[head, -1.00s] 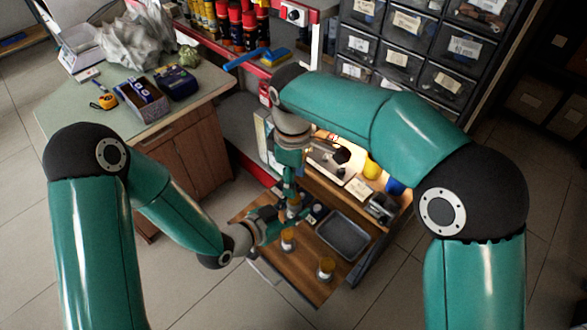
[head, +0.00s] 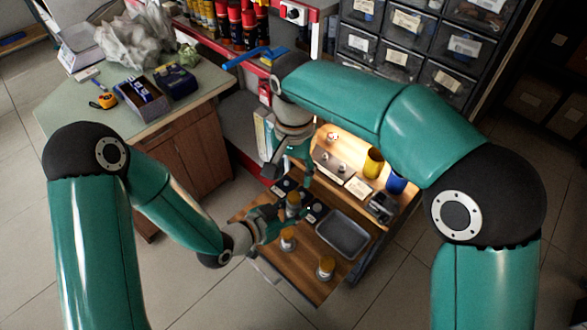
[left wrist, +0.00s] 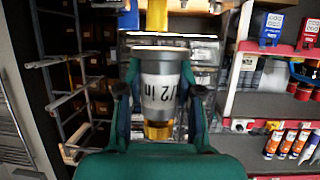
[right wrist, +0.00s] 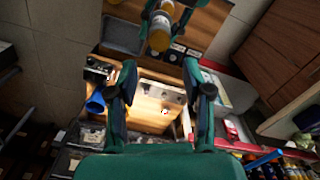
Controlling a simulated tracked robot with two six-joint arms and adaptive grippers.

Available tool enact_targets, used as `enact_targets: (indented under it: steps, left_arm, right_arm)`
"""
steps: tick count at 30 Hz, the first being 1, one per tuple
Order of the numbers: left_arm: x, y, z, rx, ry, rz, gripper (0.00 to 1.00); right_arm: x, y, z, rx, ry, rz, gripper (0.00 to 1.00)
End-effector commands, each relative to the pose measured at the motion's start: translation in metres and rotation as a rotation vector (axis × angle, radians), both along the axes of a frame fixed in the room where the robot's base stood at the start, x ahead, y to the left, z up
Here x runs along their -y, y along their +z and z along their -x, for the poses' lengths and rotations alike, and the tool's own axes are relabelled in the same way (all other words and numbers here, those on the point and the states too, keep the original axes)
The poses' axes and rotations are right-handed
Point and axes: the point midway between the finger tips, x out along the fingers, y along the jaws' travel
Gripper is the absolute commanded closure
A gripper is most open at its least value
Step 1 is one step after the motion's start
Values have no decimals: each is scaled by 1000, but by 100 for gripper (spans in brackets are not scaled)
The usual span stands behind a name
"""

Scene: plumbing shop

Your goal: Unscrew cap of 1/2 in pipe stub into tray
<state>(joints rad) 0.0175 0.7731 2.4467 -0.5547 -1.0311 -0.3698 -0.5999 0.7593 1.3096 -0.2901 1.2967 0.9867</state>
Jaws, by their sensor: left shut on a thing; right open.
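My left gripper (head: 272,215) is shut on the 1/2 in pipe stub (head: 293,203) and holds it upright above the wooden worktop. The dark grey tray (head: 343,236) looks empty.
Two other brass-topped stubs (head: 288,239) (head: 326,268) stand on the worktop near the tray. A green-topped table (head: 150,125) stands at the left.

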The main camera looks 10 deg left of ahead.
Motion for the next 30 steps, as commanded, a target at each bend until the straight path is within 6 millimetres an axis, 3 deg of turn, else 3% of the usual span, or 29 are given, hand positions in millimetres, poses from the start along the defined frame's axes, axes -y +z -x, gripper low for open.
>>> enact_targets:
  steps: [15, 27, 30]
  left_arm:
    - [0, 1, -1, 4, 0, 1, 100]
    - [0, 1, -1, 4, 0, 1, 100]
    - [0, 1, -1, 4, 0, 1, 100]
  right_arm:
    - [0, -67, 1, -3, 3, 2, 50]
    - [0, -75, 1, -1, 4, 1, 50]
    - [0, -74, 1, -1, 4, 1, 67]
